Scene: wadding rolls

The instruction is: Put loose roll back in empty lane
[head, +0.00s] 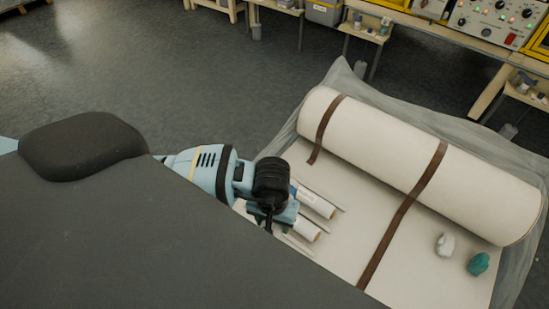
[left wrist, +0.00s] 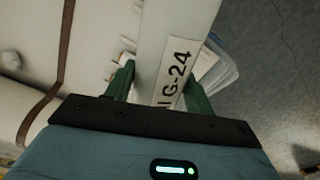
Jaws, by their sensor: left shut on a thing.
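My left gripper (head: 284,214) is low over the pale mat, at the ends of small white rolls. In the left wrist view its two green fingers (left wrist: 158,82) are shut on a white roll (left wrist: 178,25) with a printed label ending in "G-24". In the head view two small white rolls show beside the gripper, an upper one (head: 318,204) and a lower one (head: 306,230). I cannot tell which of them is the held one. Thin strips (head: 322,193) run alongside them like lane dividers. The gripper and my arm hide the rest of the lanes, so the empty lane cannot be made out.
A large cream roll (head: 385,150) with brown straps (head: 408,208) lies across the mat (head: 350,222). A white lump (head: 445,244) and a teal lump (head: 478,264) lie at the lower right. Grey sheeting (head: 345,78) edges the mat. Benches with equipment (head: 500,22) stand behind, beyond open floor.

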